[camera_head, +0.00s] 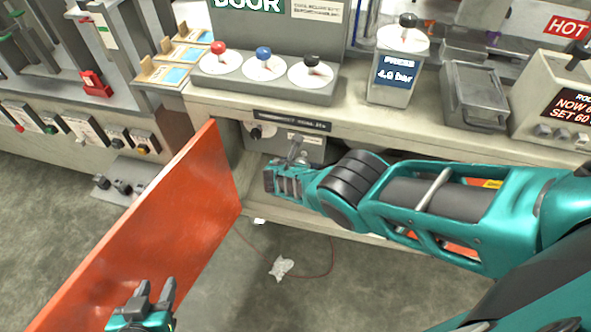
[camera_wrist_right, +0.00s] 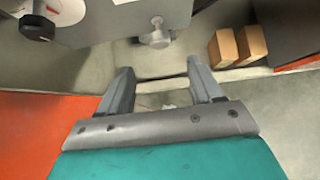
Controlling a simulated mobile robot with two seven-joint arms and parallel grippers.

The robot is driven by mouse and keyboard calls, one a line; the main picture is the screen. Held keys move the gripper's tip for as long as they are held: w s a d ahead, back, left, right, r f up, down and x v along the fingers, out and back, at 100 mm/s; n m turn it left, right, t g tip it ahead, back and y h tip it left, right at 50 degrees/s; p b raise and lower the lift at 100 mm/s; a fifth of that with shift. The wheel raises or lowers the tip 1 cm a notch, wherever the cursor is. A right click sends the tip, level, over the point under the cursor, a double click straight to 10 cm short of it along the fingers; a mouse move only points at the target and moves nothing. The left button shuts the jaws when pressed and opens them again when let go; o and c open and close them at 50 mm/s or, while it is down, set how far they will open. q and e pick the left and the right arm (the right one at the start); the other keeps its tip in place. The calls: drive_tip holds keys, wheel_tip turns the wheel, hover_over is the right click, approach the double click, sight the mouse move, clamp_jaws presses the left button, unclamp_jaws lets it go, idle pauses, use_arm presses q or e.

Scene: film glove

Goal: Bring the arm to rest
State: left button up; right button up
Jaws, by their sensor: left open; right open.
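My right arm reaches in from the right in the head view. Its gripper (camera_head: 270,180) is at the mouth of the open cabinet under the counter. In the right wrist view the right gripper (camera_wrist_right: 158,78) is open with nothing between its fingers. A metal valve-like fitting (camera_wrist_right: 157,38) on a grey box (camera_wrist_right: 125,18) lies just beyond the fingertips, apart from them. My left gripper (camera_head: 155,289) is open and empty at the lower left, beside the lower part of the orange door (camera_head: 165,225).
The orange door stands swung open left of the cabinet. Counter edge (camera_head: 400,133) runs above my right arm. Small brown boxes (camera_wrist_right: 237,46) sit inside to the right. A crumpled white scrap (camera_head: 282,267) and a thin red cord lie on the floor. Floor in front is otherwise open.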

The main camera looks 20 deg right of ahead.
drive_tip(key=shift+w, duration=0.1)
idle(0.3)
drive_tip(key=s+a+f+m+y, duration=0.2)
drive_tip(key=s+f+m, duration=0.1)
drive_tip(key=s+m, duration=0.4)
drive_tip(key=s+a+f+m+y, duration=0.2)
drive_tip(key=s+m+y, duration=0.1)
drive_tip(key=s+m, duration=0.4)
drive_tip(key=s+d+r+m+t+y, duration=0.1)
drive_tip(key=s+r+m, duration=0.4)
drive_tip(key=r+m, duration=0.1)
drive_tip(key=s+d+r+m+t+y, duration=0.1)
drive_tip(key=s+r+m+t, duration=0.1)
drive_tip(key=s+r+m, duration=0.4)
wheel_tip(320, 180, up, 3)
drive_tip(key=shift+r+t, duration=0.1)
drive_tip(key=shift+t, duration=0.2)
